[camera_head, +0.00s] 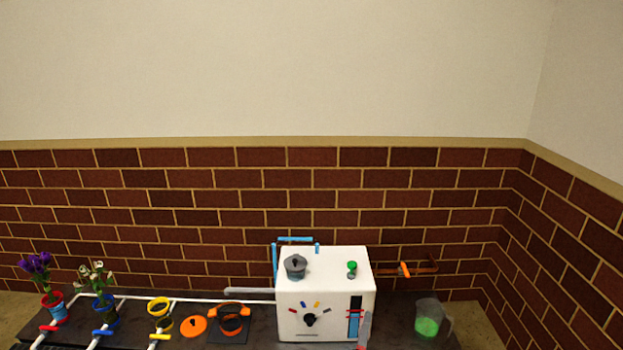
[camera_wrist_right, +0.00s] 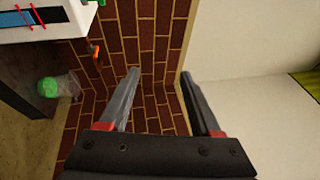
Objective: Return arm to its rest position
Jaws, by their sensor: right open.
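My right gripper (camera_wrist_right: 159,74) is open and empty in the right wrist view, its two grey fingers with red bases spread apart against the brick wall. In the head view a small grey and red part of it (camera_head: 365,328) shows at the bottom edge, in front of the right front corner of the white machine (camera_head: 325,275). The rest of the right arm is out of the picture. My left gripper is in neither view.
A clear jug with green content (camera_head: 428,318) stands right of the machine and also shows in the wrist view (camera_wrist_right: 58,87). A red pot (camera_head: 54,306), a blue pot (camera_head: 105,309), a yellow-rimmed pot (camera_head: 159,311) and an orange-and-black item (camera_head: 231,318) stand left. The brick wall (camera_head: 230,200) rises behind.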

